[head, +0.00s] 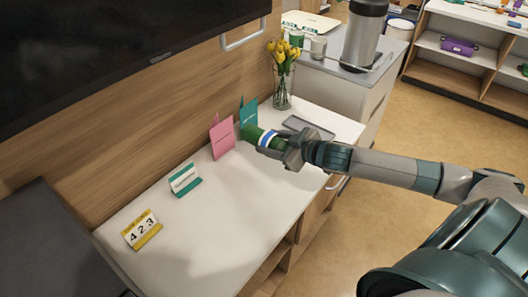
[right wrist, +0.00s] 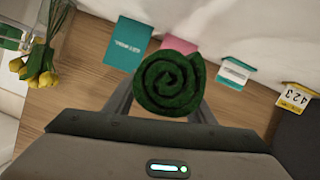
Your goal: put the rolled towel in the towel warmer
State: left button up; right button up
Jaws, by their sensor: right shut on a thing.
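The rolled towel (head: 252,134) is dark green with a blue and white band. My right gripper (head: 284,146) is shut on it and holds it out over the white bedside counter, near the standing cards. In the right wrist view the towel's spiral end (right wrist: 170,84) shows between the two fingers of the right gripper (right wrist: 166,108). I cannot make out a towel warmer for certain; a dark box-like thing (head: 45,235) stands at the lower left of the head view. My left gripper is not in view.
On the counter (head: 215,205) stand a pink card (head: 222,137), a teal card (head: 248,114), a small sign (head: 185,179), a calendar (head: 142,230), a vase of yellow tulips (head: 283,85) and a grey tray (head: 308,127). A cart with a flask (head: 364,35) is behind. The counter's front is clear.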

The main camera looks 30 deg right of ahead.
jog(key=shift+d+r, duration=0.1)
jog(key=shift+d, duration=0.05)
dwell(0.5)
jog(key=s+a+m, duration=0.1)
jog(key=a, duration=1.8)
jog(key=s+a+r+m+h, duration=0.1)
jog(key=s+a+r+h, duration=0.2)
jog(key=a+r, duration=0.7)
jog(key=s+a, duration=0.2)
jog(key=a, duration=0.1)
jog(key=shift+a+m, duration=0.4)
jog(key=shift+s, duration=0.2)
